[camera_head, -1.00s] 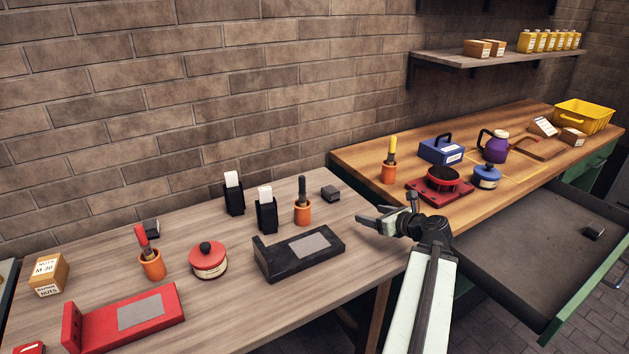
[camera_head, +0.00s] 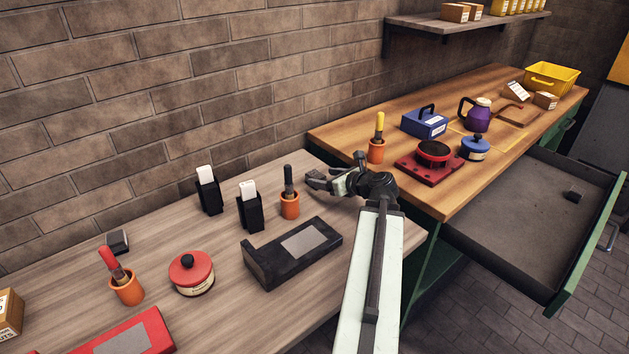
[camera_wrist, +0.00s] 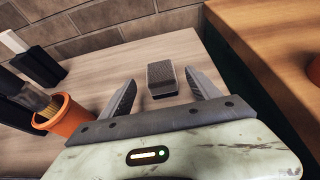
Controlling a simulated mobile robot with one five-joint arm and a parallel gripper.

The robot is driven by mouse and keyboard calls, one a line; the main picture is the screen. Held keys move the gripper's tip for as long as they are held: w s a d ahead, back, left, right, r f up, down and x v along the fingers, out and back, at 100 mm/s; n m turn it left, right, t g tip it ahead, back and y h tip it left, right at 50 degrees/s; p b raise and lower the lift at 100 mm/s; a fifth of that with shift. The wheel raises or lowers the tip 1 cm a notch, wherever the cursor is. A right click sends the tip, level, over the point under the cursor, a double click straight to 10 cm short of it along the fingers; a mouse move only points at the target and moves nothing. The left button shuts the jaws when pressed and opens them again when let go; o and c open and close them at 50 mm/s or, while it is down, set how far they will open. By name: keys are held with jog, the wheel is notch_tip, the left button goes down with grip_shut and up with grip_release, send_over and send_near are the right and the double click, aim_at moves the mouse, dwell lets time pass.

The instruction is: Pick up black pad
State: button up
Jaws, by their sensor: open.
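A small dark pad (camera_wrist: 162,78) with a grey top lies on the pale wooden bench, seen in the wrist view. It sits between and just beyond the fingertips of my gripper (camera_wrist: 157,88), which is open and empty. In the head view my gripper (camera_head: 318,177) is over the far right part of the bench and hides this pad. A similar dark pad (camera_head: 117,241) lies at the left near the wall.
An orange cup with a dark-handled brush (camera_head: 289,204) stands just left of my gripper. Two black holders (camera_head: 250,211) (camera_head: 208,194) and a black block-like fixture (camera_head: 292,252) are nearby. The wooden counter (camera_head: 340,137) rises at the right.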

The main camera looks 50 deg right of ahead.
aim_at(315, 174)
jog(key=b+x, duration=0.1)
jog(key=x, duration=0.4)
jog(key=shift+w+b, duration=0.1)
jog(key=shift+b, duration=0.25)
jog(key=shift+r, duration=0.1)
grip_shut()
jog(key=shift+r, duration=0.2)
